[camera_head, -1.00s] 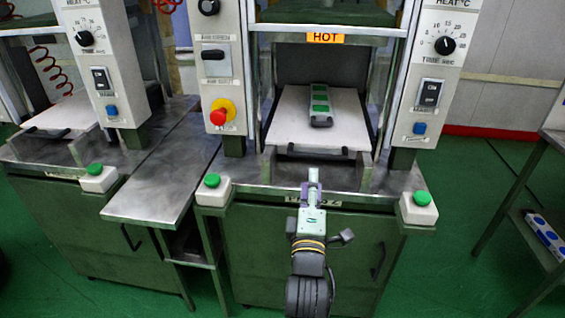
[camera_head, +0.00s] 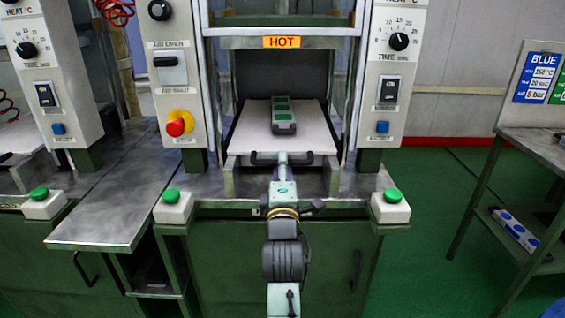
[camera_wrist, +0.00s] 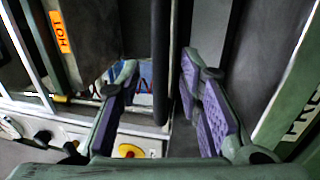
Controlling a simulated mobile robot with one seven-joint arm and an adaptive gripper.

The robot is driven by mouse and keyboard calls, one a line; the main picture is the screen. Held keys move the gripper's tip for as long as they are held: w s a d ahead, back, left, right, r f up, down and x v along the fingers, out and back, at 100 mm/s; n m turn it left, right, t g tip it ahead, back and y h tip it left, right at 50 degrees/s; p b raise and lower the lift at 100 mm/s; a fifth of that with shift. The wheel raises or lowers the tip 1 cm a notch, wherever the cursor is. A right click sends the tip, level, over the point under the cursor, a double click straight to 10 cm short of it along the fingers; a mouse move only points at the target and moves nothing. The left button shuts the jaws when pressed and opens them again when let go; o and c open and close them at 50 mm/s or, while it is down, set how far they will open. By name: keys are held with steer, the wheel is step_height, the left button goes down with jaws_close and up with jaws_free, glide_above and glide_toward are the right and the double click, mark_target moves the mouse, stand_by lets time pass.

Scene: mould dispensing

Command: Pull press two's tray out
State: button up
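Press two's tray (camera_head: 313,134) is a pale flat plate inside the press, below the HOT label. Its dark bar handle (camera_head: 262,160) runs across its front edge. A grey mould with green panels (camera_head: 284,115) lies on the tray. My gripper (camera_head: 283,158) is at the middle of the handle, and its fingertips are hard to make out in the head view. In the wrist view my gripper (camera_wrist: 158,103) is open, with purple-padded fingers apart. The dark handle bar (camera_wrist: 162,60) shows between them, not visibly clamped.
Green buttons (camera_head: 172,196) and (camera_head: 390,196) stand on white boxes on either side of the press front. A metal side shelf (camera_head: 118,212) is at the left. A table (camera_head: 540,150) with a blue sign stands at the right. The floor between is clear.

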steer(key=shift+w+r, duration=0.15)
steer(key=shift+w, duration=0.9)
steer(key=shift+c, duration=0.6)
jaws_close()
